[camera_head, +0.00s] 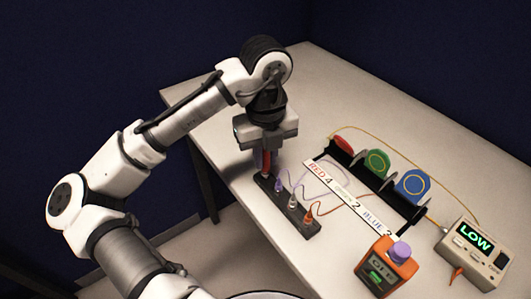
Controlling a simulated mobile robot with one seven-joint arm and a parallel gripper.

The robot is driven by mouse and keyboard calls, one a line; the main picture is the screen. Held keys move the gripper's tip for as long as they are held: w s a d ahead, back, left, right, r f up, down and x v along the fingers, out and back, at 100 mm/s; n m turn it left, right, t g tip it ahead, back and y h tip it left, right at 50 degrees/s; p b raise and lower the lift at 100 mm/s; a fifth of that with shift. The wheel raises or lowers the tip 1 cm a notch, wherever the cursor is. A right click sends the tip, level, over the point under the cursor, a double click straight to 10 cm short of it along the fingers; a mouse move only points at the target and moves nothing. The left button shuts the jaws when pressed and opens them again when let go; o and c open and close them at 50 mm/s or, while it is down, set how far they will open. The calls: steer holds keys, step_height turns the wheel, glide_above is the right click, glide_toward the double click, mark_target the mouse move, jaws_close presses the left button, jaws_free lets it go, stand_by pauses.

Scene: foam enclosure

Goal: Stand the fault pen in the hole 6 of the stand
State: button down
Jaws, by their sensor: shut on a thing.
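My gripper (266,152) points down, shut on a slim red pen (267,161), which I take to be the fault pen. Most of the pen is hidden by the fingers. It looks upright over the far left end of a low black stand (297,220). I cannot tell whether its lower tip is in a hole or just above it. Purple (279,186), white (293,204) and orange (309,219) plugs with thin leads stand in the same block. No hole numbers are readable.
A black rack (401,203) holds red (344,145), green (376,163) and blue (412,186) reels behind a white label strip (349,199). An orange meter (386,268) and a beige box reading LOW (473,250) stand at the right. The table's back is clear.

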steer(key=shift+f+b, duration=0.4)
steer(key=shift+f, duration=0.3)
steer(key=c, duration=1.3)
jaws_free()
steer(key=shift+r, duration=0.1)
step_height(320, 180, up, 14)
steer(key=shift+f, duration=0.15)
